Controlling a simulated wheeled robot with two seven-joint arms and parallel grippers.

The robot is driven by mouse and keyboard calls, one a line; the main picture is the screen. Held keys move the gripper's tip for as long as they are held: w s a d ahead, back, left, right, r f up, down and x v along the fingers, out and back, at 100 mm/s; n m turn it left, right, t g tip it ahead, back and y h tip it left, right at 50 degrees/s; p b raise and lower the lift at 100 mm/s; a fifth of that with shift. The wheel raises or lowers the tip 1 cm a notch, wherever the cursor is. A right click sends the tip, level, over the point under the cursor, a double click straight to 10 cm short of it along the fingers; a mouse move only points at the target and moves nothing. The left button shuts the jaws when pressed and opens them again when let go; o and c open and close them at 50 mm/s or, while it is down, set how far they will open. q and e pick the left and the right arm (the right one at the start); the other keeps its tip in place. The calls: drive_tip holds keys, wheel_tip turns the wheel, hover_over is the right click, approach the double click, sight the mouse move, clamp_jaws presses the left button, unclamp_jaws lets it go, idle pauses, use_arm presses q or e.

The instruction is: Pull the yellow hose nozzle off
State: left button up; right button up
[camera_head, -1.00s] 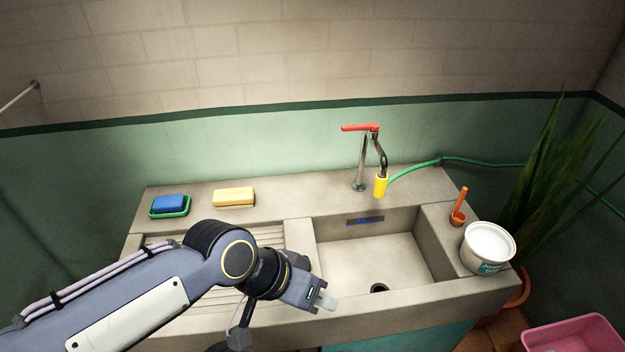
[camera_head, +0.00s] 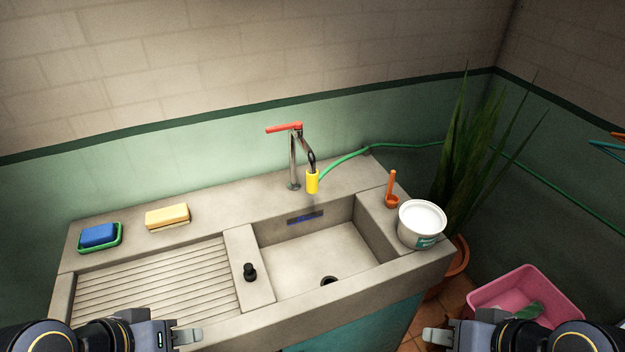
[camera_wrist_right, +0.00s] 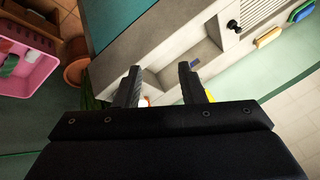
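The yellow hose nozzle (camera_head: 312,181) is on the end of the tap's spout (camera_head: 310,158) above the back of the sink. The green hose (camera_head: 375,147) leads from it to the right along the wall. In the right wrist view a bit of yellow (camera_wrist_right: 210,97) shows beside one finger, mostly hidden. My left gripper (camera_head: 190,336) is low in front of the drainboard, empty; its finger gap is not clear. My right gripper (camera_head: 434,337) is low in front of the sink's right end, far from the nozzle. The right wrist view shows its fingers (camera_wrist_right: 160,85) apart and empty.
A white tub (camera_head: 421,225) and an orange scoop (camera_head: 391,193) stand on the right ledge. A black stopper (camera_head: 250,272) is beside the basin. Sponges, blue (camera_head: 98,236) and yellow (camera_head: 167,217), sit at the back left. A plant (camera_head: 470,160) and pink crate (camera_head: 525,295) are right.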

drive_tip(key=shift+o, duration=0.2)
drive_tip(key=shift+o, duration=2.4)
drive_tip(key=shift+w+a, duration=0.15)
drive_tip(key=shift+w, duration=0.2)
drive_tip(key=shift+o, duration=1)
drive_tip(key=w+a+r+m+y+b, duration=0.1)
drive_tip(key=w+a+m+y+b, duration=0.2)
drive_tip(key=w, duration=0.6)
drive_tip(key=shift+a+r+m+g+b, duration=0.15)
drive_tip(key=shift+a+m+g+b, duration=0.25)
drive_tip(key=shift+m, duration=0.4)
drive_tip(key=m+t+y+b, duration=0.5)
drive_tip(key=m+y+b, duration=0.2)
drive_tip(key=m, duration=1.2)
approach(317, 184)
drive_tip(key=w, duration=0.1)
drive_tip(key=x, duration=0.6)
drive_tip(key=f+x, duration=0.1)
drive_tip(key=x, duration=0.3)
drive_tip(key=shift+p, duration=0.3)
